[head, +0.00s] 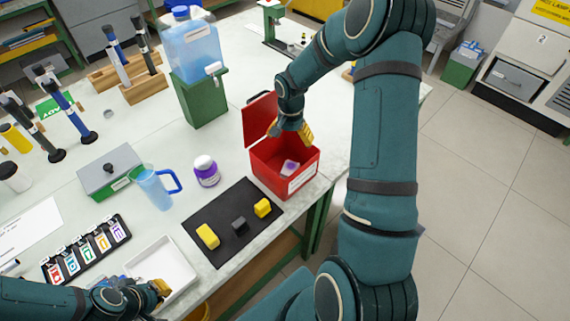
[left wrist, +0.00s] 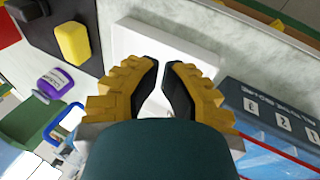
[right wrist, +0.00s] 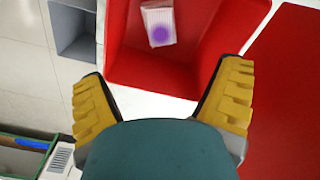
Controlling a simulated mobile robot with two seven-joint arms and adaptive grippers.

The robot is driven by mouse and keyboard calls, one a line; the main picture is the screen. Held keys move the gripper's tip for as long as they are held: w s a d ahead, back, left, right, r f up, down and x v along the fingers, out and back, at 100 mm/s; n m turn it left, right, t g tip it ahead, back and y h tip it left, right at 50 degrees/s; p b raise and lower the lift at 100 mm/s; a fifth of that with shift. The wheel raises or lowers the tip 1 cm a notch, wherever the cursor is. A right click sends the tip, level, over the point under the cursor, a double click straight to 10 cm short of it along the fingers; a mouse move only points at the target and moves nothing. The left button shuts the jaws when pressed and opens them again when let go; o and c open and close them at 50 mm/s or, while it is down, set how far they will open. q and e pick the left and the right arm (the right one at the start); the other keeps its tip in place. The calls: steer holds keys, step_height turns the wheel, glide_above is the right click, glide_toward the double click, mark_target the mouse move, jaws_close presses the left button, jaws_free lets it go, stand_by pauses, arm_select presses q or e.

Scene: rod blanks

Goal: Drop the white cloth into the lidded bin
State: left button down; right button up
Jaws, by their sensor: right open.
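The white cloth (head: 289,168), with a purple spot, lies inside the red lidded bin (head: 285,186), whose lid (head: 261,118) stands open. In the right wrist view the cloth (right wrist: 158,25) rests on the bin floor, apart from my fingers. My right gripper (head: 290,131) is open and empty above the bin opening; its spread fingers also show in the right wrist view (right wrist: 164,74). My left gripper (head: 160,287) is over the white tray (head: 176,257). In the left wrist view its fingertips (left wrist: 161,63) are a little apart with nothing between them.
A black mat (head: 222,247) holds two yellow blocks and a dark one. A purple-labelled jar (head: 206,171), a blue jug (head: 155,188) and a grey-lidded box (head: 110,173) stand left of the bin. A water dispenser (head: 194,52) on a green stand rises behind.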

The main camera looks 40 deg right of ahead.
step_height(320, 180, up, 7)
stand_by(0.3)
steer(key=shift+s, duration=0.1)
stand_by(0.4)
